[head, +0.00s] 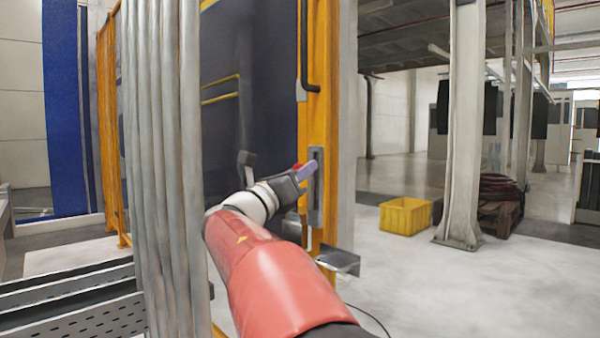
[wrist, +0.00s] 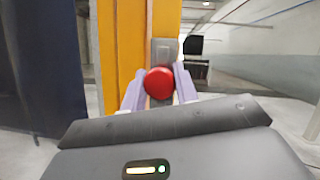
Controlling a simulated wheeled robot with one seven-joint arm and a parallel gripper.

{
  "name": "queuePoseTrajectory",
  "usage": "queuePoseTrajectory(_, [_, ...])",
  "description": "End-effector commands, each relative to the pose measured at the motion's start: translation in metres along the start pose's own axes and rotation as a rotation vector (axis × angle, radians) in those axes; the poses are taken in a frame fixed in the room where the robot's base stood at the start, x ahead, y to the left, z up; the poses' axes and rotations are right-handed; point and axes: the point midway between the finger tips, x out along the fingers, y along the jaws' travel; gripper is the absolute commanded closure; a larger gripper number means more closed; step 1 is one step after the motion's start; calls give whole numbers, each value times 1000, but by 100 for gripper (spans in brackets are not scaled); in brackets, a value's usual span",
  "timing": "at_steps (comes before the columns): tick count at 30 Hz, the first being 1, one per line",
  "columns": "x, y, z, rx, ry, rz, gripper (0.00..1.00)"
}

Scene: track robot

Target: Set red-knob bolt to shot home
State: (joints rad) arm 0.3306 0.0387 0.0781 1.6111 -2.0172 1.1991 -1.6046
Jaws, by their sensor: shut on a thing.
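The red knob (wrist: 159,83) of the bolt sits between the two pale purple fingers of my gripper (wrist: 160,88) in the wrist view, and the fingers are shut on it. Behind the knob is a grey metal plate (wrist: 165,52) on a yellow-orange post. In the head view my gripper (head: 304,172) reaches the grey plate (head: 317,188) on the yellow post (head: 318,120). A small bit of the red knob (head: 298,165) shows beside the fingers. The rest of the bolt is hidden, so I cannot tell its position.
Grey vertical pipes (head: 165,150) stand close on the left of my arm. A metal bracket (head: 338,261) juts from the post below the plate. A yellow crate (head: 405,216) is on the floor to the right, near a grey column (head: 463,130). Open floor lies between.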

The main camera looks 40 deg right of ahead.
Motion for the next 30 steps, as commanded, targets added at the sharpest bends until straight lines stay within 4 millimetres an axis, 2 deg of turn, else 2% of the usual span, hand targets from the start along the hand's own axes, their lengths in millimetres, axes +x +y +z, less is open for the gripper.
queuePoseTrajectory(5, [-4, 3, -10, -1, 1, 1, 100])
queuePoseTrajectory(12, [-20, 14, -47, -2, 1, 2, 100])
queuePoseTrajectory(21, [-21, 16, -50, -2, 5, 3, 100])
queuePoseTrajectory(22, [-21, 16, -50, -3, 5, 3, 68])
queuePoseTrajectory(26, [-20, 15, -49, -2, 4, 3, 51])
queuePoseTrajectory(30, [-20, 15, -48, -1, 2, 2, 48])
